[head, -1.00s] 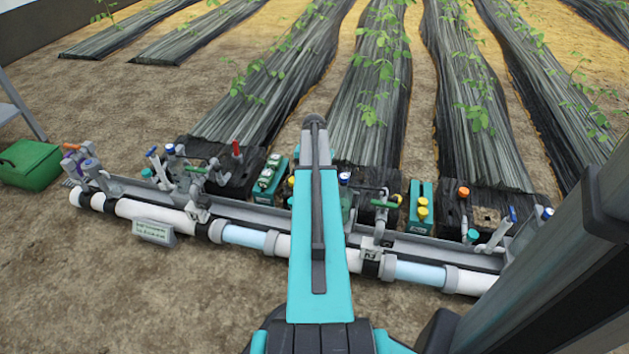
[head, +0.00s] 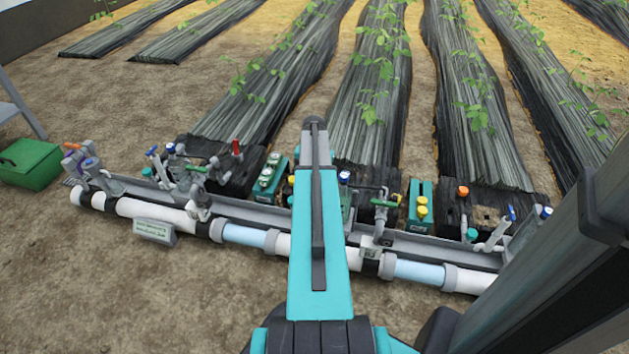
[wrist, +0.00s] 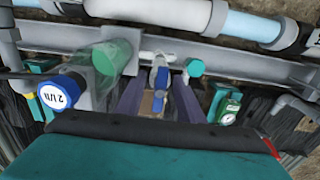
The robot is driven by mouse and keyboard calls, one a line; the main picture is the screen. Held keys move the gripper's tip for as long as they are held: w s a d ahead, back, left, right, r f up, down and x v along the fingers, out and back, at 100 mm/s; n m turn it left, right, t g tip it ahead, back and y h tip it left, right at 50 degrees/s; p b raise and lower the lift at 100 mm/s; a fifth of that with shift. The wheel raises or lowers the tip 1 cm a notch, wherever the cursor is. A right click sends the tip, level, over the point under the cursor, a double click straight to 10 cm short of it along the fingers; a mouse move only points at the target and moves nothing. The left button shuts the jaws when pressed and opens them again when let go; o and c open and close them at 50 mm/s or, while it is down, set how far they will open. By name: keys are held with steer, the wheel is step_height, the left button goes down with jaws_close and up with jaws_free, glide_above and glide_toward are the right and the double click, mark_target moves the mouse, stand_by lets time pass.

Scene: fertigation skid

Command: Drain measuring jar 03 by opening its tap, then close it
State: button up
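In the wrist view my gripper (wrist: 159,98) has two purple-grey fingers that stand apart, open. A small grey and blue tap-like fitting (wrist: 160,76) shows between and just beyond them; I cannot tell whether they touch it. Left of the fingers is a clear jar-like cylinder (wrist: 95,54) with a green round end (wrist: 111,57). No readable "03" label shows, so I cannot tell whether this is measuring jar 03. In the head view my arm hides the gripper and the middle of the skid.
A blue cap with a white marked face (wrist: 61,95) is close left of the fingers. A teal cap (wrist: 195,68) and a green gauge box (wrist: 229,105) are to the right. A grey rail (wrist: 250,62) and white pipe (wrist: 150,10) run across. Open soil (head: 120,290) lies in front.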

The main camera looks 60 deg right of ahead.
steer(key=shift+f+p, duration=0.25)
steer(key=shift+p, duration=0.1)
stand_by(0.4)
steer(key=shift+r+p, duration=3.25)
steer(key=shift+r, duration=0.8)
